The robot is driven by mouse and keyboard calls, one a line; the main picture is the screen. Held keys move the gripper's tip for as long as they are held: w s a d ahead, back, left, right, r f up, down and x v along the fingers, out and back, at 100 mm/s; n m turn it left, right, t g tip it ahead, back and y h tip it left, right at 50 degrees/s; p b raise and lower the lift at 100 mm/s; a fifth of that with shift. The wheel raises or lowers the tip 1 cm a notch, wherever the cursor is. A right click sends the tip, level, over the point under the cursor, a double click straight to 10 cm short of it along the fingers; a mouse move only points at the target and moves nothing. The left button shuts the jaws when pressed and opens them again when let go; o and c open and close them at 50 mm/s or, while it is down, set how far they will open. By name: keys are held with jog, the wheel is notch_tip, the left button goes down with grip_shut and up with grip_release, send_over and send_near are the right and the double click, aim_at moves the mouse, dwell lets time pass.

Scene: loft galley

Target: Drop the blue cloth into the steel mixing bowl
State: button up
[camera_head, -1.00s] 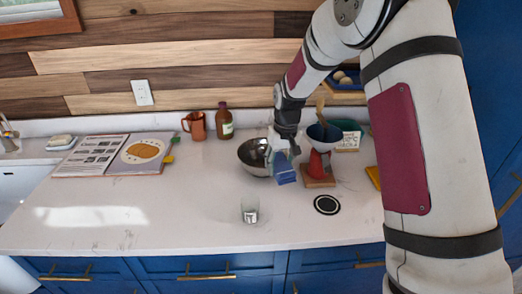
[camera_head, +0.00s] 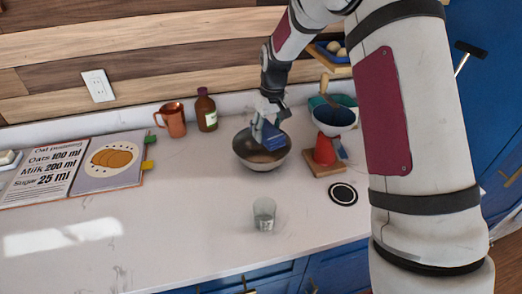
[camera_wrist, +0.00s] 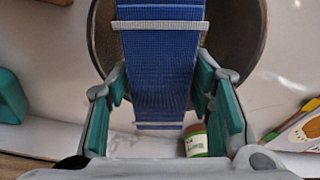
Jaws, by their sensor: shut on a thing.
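The blue cloth (camera_head: 270,136) hangs from my gripper (camera_head: 264,112) over the steel mixing bowl (camera_head: 243,160). In the wrist view the blue cloth (camera_wrist: 160,60), with pale stripes, lies between the green finger pads of my gripper (camera_wrist: 162,95), which is shut on it. The bowl's rim (camera_wrist: 258,40) shows behind the cloth on both sides in that view. The cloth hides the middle of the bowl. I cannot tell whether the cloth touches the bowl's inside.
A glass (camera_head: 264,214) stands in front. A copper mug (camera_head: 172,121) and a brown bottle (camera_head: 206,110) stand behind left. An open cookbook (camera_head: 75,170) lies left. The front left counter is clear.

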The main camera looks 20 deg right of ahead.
jog(key=shift+f, duration=1)
jog(key=o, duration=1.2)
jog(key=shift+r, duration=0.1)
jog(key=r, duration=0.4)
jog(key=s+r, duration=0.1)
jog(key=r, duration=0.6)
jog(key=shift+s+d+r, duration=0.2)
jog(key=shift+s+r, duration=0.1)
jog(key=shift+s, duration=0.05)
